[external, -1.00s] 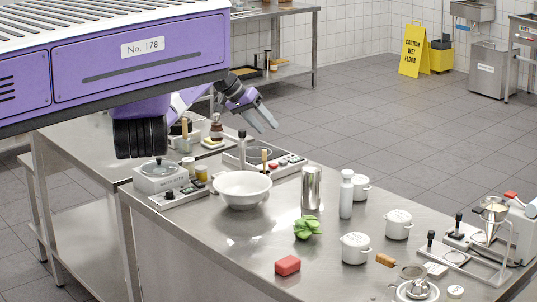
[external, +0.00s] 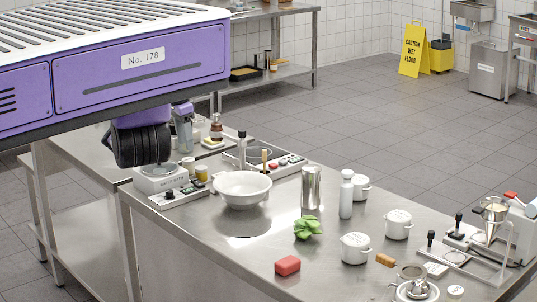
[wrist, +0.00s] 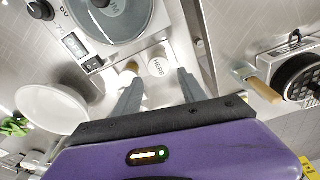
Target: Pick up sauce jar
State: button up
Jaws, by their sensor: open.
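Two small jars stand close together on the steel table beside the scale: a white-lidded one (external: 188,164) and one with a yellow-amber body (external: 201,174). No label readable here says sauce, so I cannot tell for sure which is the sauce jar. In the wrist view, one lid reads HERB (wrist: 157,66), and the other jar (wrist: 129,70) is partly hidden by a finger. My gripper (wrist: 158,88) is open and empty, its fingers pointing down towards the two jars. In the external view, my gripper (external: 184,136) shows partly, just above and behind them.
The scale (wrist: 100,20) sits close to the jars. A white bowl (external: 241,190) stands to their right. A brown bottle (external: 216,128) is behind.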

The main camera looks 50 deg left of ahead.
aim_at(188, 159)
jog(key=shift+w+d+f+p, duration=0.1)
jog(key=shift+f+p, duration=0.05)
jog(key=shift+f, duration=1.15)
jog(key=shift+w+d+f+p, duration=0.1)
jog(key=shift+w+f+p, duration=0.1)
jog(key=shift+f, duration=1.05)
jog(key=shift+w+f+p, duration=0.1)
jog(key=shift+f+p, duration=0.05)
jog(key=shift+f, duration=1.15)
grip_shut()
jog(key=shift+r, duration=0.15)
notch_tip(188, 159, up, 20)
